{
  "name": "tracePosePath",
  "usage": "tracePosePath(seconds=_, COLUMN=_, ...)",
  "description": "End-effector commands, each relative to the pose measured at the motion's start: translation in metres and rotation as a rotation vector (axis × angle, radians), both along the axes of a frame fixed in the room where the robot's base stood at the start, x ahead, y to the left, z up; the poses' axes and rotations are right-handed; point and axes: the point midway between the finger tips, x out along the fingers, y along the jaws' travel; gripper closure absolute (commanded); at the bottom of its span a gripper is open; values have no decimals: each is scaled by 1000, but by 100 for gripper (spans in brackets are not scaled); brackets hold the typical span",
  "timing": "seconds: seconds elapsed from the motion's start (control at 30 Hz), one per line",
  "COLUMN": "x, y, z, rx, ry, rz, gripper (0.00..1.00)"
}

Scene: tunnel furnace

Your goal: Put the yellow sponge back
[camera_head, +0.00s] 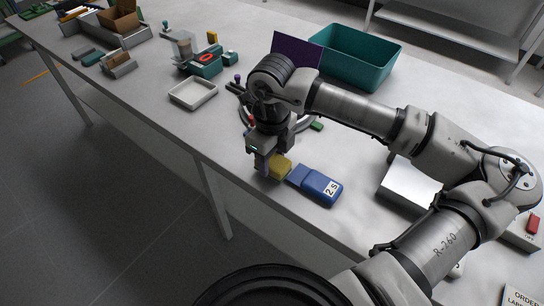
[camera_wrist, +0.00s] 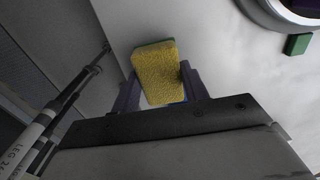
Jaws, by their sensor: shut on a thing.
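The yellow sponge (camera_head: 281,166) is between the fingers of my gripper (camera_head: 267,166), low over the table near its front edge. In the wrist view the sponge (camera_wrist: 158,72) shows its broad yellow face, with a finger on either side and a thin blue edge near its lower right. My gripper (camera_wrist: 160,86) is shut on it. I cannot tell whether the sponge touches the table. A blue block-like thing (camera_head: 323,187) with a white label lies just right of the sponge in the head view.
A white shallow tray (camera_head: 193,93) and a teal bin (camera_head: 356,58) with a purple panel (camera_head: 295,51) stand farther back. A green block (camera_head: 317,126) lies behind my gripper, by a ring-shaped thing. The table's front edge (camera_head: 218,166) is close by. Bare tabletop lies left of my gripper.

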Motion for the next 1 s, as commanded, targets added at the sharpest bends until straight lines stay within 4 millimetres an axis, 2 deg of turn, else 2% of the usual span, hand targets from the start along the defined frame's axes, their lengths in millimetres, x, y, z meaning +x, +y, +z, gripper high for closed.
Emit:
tracePosePath(seconds=0.07, x=0, y=0, z=1, rx=0, ry=0, rz=0, gripper=74)
tracePosePath(seconds=0.1, x=0, y=0, z=1, rx=0, ry=0, rz=0, gripper=50)
tracePosePath(seconds=0.23, x=0, y=0, z=1, rx=0, ry=0, rz=0, gripper=34)
tracePosePath(seconds=0.5, x=0, y=0, z=1, rx=0, ry=0, rz=0, gripper=34)
tracePosePath(seconds=0.67, x=0, y=0, z=8, rx=0, ry=0, rz=0, gripper=34)
tracePosePath(seconds=0.83, x=1, y=-1, z=23, rx=-3, ry=-4, rz=-1, gripper=34)
tracePosePath(seconds=1.0, x=1, y=-1, z=64, rx=-3, ry=-5, rz=-2, gripper=34)
